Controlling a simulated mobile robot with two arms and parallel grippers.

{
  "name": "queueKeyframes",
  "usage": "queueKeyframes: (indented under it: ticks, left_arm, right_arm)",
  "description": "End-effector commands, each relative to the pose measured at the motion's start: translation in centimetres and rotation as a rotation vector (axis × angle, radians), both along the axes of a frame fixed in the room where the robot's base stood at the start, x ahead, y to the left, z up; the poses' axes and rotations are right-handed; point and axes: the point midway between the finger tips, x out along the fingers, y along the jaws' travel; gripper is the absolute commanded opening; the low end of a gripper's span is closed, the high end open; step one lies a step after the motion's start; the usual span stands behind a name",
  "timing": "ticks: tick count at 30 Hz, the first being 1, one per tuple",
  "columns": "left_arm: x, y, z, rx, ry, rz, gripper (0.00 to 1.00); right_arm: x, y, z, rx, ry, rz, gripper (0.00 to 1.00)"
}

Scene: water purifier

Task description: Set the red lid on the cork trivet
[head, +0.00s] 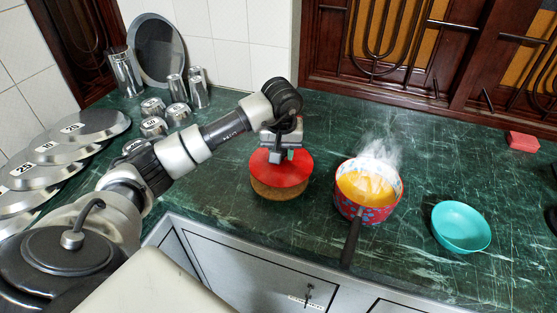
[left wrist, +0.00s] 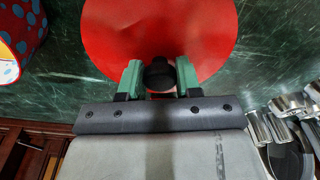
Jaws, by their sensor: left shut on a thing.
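The round red lid (head: 286,175) is level in the head view and fills the top of the left wrist view (left wrist: 160,25). The brown cork trivet (head: 277,192) shows as a rim below the lid's front edge; the rest is hidden under the lid. I cannot tell whether the lid touches the trivet. My left gripper (head: 281,156) is directly above the lid. In the left wrist view its green fingers (left wrist: 159,78) are shut on the lid's black knob (left wrist: 159,73). My right gripper is not in view.
A steaming red-blue pot (head: 350,206) of orange liquid stands right of the trivet, its handle pointing to the front. A teal bowl (head: 461,227) and a red sponge (head: 522,141) lie further right. Metal lids (head: 62,151) and canisters (head: 152,107) stand on the left.

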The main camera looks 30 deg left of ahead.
Motion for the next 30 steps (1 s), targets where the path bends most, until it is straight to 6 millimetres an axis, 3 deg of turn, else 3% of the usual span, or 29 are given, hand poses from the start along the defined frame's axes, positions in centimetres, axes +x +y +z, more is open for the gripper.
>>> queueKeyframes:
  ticks: [4,12,24,25,29,30]
  left_arm:
    - [-0.1,0.6,-0.8,0.000,0.002,0.000,0.01]
    - [-0.1,0.6,-4.2,-0.001,0.002,-0.001,0.01]
    - [0.0,0.6,-4.9,0.001,-0.002,-0.001,0.01]
    - [0.0,0.6,-4.7,0.001,-0.001,-0.001,0.38]
    - [0.0,0.6,-4.7,0.000,0.000,-0.001,0.58]
    - [0.0,0.6,-4.7,0.000,0.000,-0.001,0.59]
  right_arm:
    - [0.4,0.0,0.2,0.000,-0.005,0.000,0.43]
    - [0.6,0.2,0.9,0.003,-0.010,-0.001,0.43]
    - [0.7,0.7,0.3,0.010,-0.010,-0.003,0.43]
    - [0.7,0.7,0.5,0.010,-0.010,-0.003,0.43]
    - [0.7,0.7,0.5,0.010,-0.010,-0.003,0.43]
    - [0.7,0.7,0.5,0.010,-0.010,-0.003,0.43]
